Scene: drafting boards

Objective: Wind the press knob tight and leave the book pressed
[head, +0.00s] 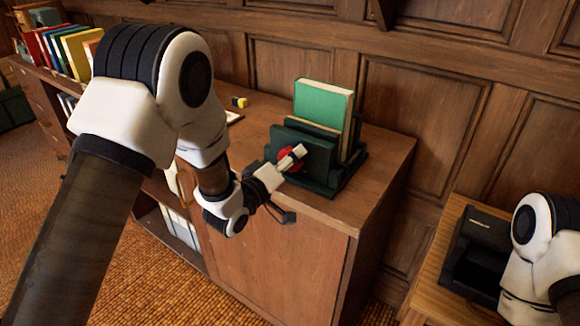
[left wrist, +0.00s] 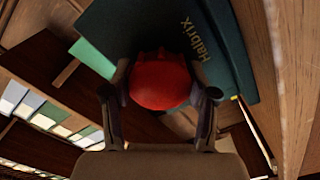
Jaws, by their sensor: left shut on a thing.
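The book press (head: 318,160) is dark green and stands on the wooden cabinet top. A green book (head: 322,100) stands upright in it, behind the front plate. The red press knob (head: 284,158) is on the front of the press. My left gripper (head: 294,158) is at the knob. In the left wrist view the red knob (left wrist: 160,82) sits between the two fingers of my left gripper (left wrist: 160,95), which is shut on it. The press plate (left wrist: 165,35) behind it bears the lettering "Halbrix". My right gripper is not in view; only part of my right arm shows at the right edge.
The cabinet top (head: 262,128) has free room left of the press. A small yellow and black object (head: 239,102) lies further back. A row of books (head: 65,48) stands at the far left. A black device (head: 478,250) sits on a lower wooden stand at the right. A panelled wall rises behind.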

